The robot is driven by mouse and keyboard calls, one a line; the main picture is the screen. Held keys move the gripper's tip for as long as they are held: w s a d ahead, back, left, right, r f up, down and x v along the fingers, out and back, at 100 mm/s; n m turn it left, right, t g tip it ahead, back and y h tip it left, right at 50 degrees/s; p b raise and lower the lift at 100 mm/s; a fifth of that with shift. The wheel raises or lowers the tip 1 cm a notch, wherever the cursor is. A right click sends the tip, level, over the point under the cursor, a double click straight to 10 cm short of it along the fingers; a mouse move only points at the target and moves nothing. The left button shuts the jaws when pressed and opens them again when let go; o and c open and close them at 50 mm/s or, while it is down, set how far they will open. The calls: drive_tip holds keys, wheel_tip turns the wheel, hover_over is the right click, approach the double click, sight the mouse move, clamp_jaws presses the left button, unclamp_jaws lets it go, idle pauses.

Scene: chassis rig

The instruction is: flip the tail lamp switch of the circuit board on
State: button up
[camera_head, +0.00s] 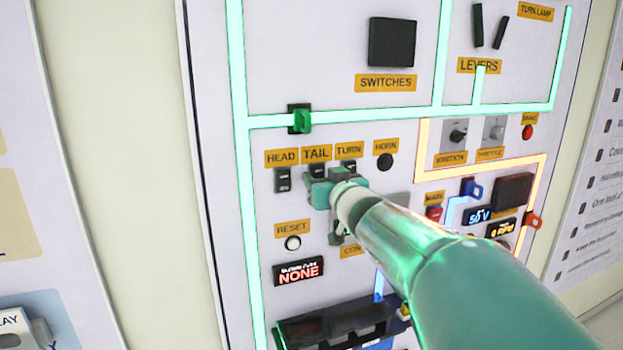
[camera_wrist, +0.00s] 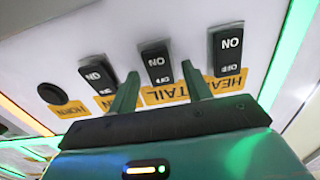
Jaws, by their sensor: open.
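The tail lamp switch is a small black rocker under the orange TAIL label (camera_head: 317,153) on the white upright board. My gripper (camera_head: 320,180) is in front of it and hides its lower part in the head view. In the wrist view, which shows the board upside down, the tail switch (camera_wrist: 156,62) has ON and OFF marks. My gripper (camera_wrist: 163,75) is open and empty, its two green fingers apart on either side of the tail switch's line. I cannot tell whether the fingers touch the board or which way the rocker is pressed.
The head switch (camera_head: 282,180) is close on the left, and the turn switch (camera_head: 348,166) and horn button (camera_head: 385,162) on the right. A reset button (camera_head: 293,243) is below.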

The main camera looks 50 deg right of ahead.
drive_tip(key=shift+c, duration=0.4)
drive_tip(key=c, duration=0.9)
drive_tip(key=shift+w+f+t+h, duration=0.1)
drive_tip(key=shift+f+t+h, duration=0.25)
drive_tip(key=shift+t, duration=0.45)
drive_tip(key=shift+f+t+h, duration=0.15)
drive_tip(key=shift+t+h, duration=0.5)
drive_tip(key=shift+t, duration=0.15)
drive_tip(key=o, duration=1)
drive_tip(key=shift+a, duration=0.1)
